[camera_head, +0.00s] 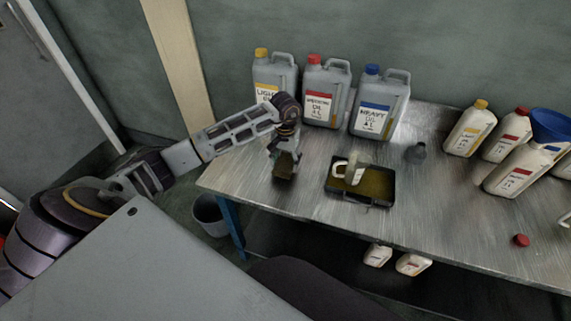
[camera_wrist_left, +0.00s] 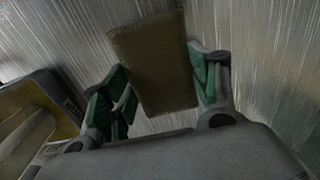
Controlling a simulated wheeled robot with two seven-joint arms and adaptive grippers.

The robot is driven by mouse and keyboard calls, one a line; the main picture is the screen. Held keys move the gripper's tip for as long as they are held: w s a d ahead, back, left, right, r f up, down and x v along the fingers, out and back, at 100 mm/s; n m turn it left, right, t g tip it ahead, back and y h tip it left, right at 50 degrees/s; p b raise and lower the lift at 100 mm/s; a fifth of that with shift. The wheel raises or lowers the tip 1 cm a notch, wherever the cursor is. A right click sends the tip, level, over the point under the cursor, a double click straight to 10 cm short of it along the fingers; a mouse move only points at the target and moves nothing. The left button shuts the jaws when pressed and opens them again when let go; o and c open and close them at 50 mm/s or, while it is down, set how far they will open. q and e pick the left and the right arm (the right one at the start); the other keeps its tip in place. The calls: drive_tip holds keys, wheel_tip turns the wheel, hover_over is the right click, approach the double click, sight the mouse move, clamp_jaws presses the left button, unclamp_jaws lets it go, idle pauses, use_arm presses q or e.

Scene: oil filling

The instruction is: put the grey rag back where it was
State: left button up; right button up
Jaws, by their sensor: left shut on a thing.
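The rag is a flat, brownish-olive folded piece (camera_wrist_left: 155,62), rather than plainly grey. In the left wrist view it is between the green-padded fingers of my left gripper (camera_wrist_left: 160,95), which is shut on it. In the head view my left gripper (camera_head: 284,158) points down over the left part of the metal table (camera_head: 235,170), with the rag (camera_head: 283,172) at its tips. I cannot tell whether the rag touches the tabletop. My right gripper is not in view.
A dark tray (camera_head: 345,196) with a cup in it stands to the right of the gripper. Three grey oil cans, one a red-capped can (camera_head: 325,95), stand behind. White bottles and a blue funnel (camera_head: 550,124) are at right. A bucket (camera_head: 210,215) is below the table's left end.

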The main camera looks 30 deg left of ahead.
use_arm(q)
drive_tip(key=shift+f, duration=0.9)
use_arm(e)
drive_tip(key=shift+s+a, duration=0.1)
use_arm(q)
drive_tip(key=shift+f, duration=0.1)
drive_tip(key=o, duration=0.9)
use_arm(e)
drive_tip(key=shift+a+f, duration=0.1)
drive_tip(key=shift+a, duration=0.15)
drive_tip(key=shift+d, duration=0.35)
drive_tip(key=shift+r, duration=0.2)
